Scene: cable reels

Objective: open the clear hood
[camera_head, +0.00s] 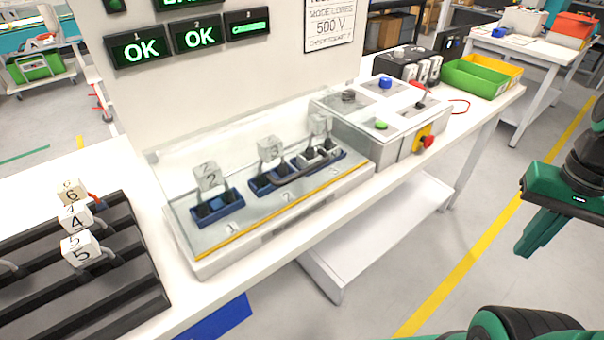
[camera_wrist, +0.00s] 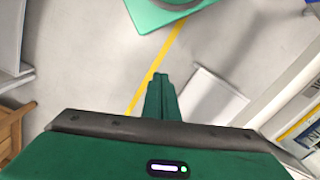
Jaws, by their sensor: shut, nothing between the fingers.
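The clear hood (camera_head: 205,237) sits low over the test fixture on the white bench in the head view, and it looks closed. A yellow strip (camera_head: 285,212) runs along its front edge, close to the pale base (camera_head: 290,222). Blue sockets and cube-tagged cable ends show through the hood, with cubes marked 2 (camera_head: 208,177) and 3 (camera_head: 270,149). My gripper (camera_head: 526,250) hangs at the right over the floor, well away from the hood. In the wrist view its fingers (camera_wrist: 160,78) are together and empty. The hood is not clear in the wrist view.
A control box (camera_head: 382,112) with buttons and a red emergency stop (camera_head: 428,141) stands right of the fixture. A dark rack (camera_head: 80,265) with numbered cubes is at left. Green (camera_head: 472,78) and yellow bins stand farther back. Screens (camera_head: 197,35) are behind the fixture.

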